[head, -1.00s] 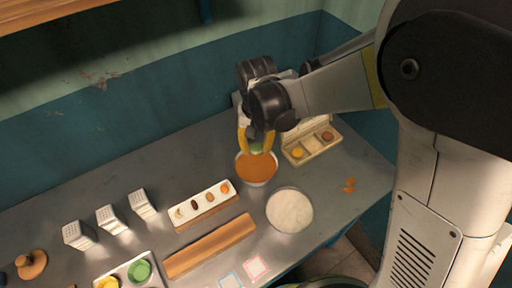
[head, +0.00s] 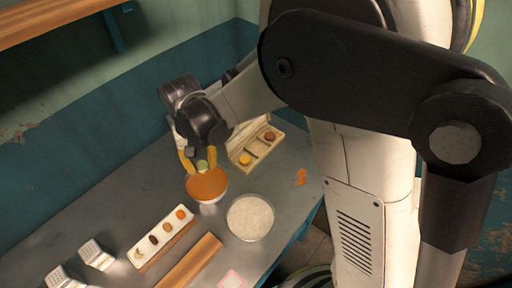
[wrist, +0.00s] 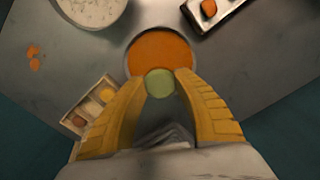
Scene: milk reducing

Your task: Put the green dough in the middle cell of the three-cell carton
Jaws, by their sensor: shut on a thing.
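The green dough (head: 203,165) is a small round lump between the yellow fingers of my gripper (head: 199,158). In the wrist view, my gripper (wrist: 160,78) is shut on the dough (wrist: 159,82), which shows at the fingertips. They are held above the table, by the back edge of the orange-filled bowl (head: 207,187). The three-cell carton (head: 236,150) stands to the right of my gripper with its lid up. A yellow dough (head: 245,159) is in its near cell and a brown dough (head: 269,136) in its far cell. The middle cell looks empty. The wrist view shows the carton (wrist: 90,108) at left.
A bowl of white stuff (head: 250,217) stands in front of the carton. Orange scraps (head: 301,177) lie to its right. A white-topped tray (head: 150,245) with several small pieces, a wooden bar (head: 190,263) and graters (head: 95,255) are at the front left. Table around the scraps is mostly clear.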

